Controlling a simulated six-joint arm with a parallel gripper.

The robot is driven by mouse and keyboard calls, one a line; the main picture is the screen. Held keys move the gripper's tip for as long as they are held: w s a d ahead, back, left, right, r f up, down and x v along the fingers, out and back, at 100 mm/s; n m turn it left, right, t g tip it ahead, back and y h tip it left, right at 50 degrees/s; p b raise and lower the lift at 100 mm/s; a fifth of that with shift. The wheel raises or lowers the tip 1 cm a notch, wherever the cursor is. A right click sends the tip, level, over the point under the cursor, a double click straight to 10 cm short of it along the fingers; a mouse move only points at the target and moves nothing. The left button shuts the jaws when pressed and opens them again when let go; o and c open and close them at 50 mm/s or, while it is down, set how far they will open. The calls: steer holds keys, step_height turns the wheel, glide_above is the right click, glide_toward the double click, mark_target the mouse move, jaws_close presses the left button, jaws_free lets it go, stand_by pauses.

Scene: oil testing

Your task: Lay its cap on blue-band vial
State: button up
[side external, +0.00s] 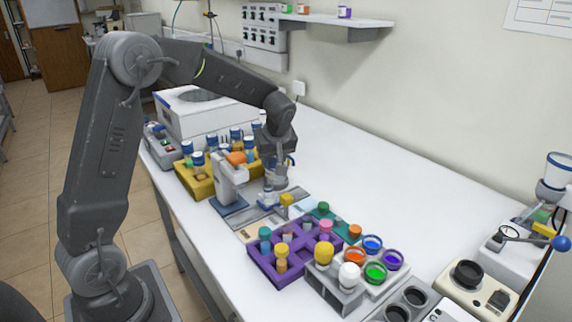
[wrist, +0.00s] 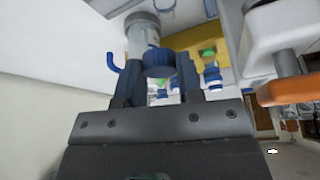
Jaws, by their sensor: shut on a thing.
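My gripper (side external: 273,180) points down over the work area beside a small grey stand device. In the wrist view, a dark blue ribbed cap (wrist: 158,62) sits between the fingertips of my gripper (wrist: 157,80), which is shut on it. Just beyond the cap, a clear cylindrical vessel (wrist: 141,38) with a grey end shows, with a blue hook-shaped part beside it. In the side view, a clear and blue item (side external: 268,196) is just below my gripper. I cannot tell for sure which vessel is the blue-band vial, nor whether the cap touches it.
A yellow rack (side external: 205,186) with several blue-topped vials and the grey stand device (side external: 228,180) are close on the left. A purple rack (side external: 262,268) with capped vials stands in front, beside a tray of coloured cups.

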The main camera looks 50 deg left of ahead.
mark_target(267, 180)
steer(key=shift+s+a+r+n+g, duration=0.2)
steer(key=shift+s+a+n+g, duration=0.15)
steer(key=shift+a+n, duration=0.35)
steer(key=shift+d+f+n, duration=0.1)
steer(key=shift+n, duration=0.2)
steer(key=shift+f, duration=2.35)
steer(key=shift+f, duration=0.6)
steer(key=o, duration=1.3)
steer(key=shift+r, duration=3.55)
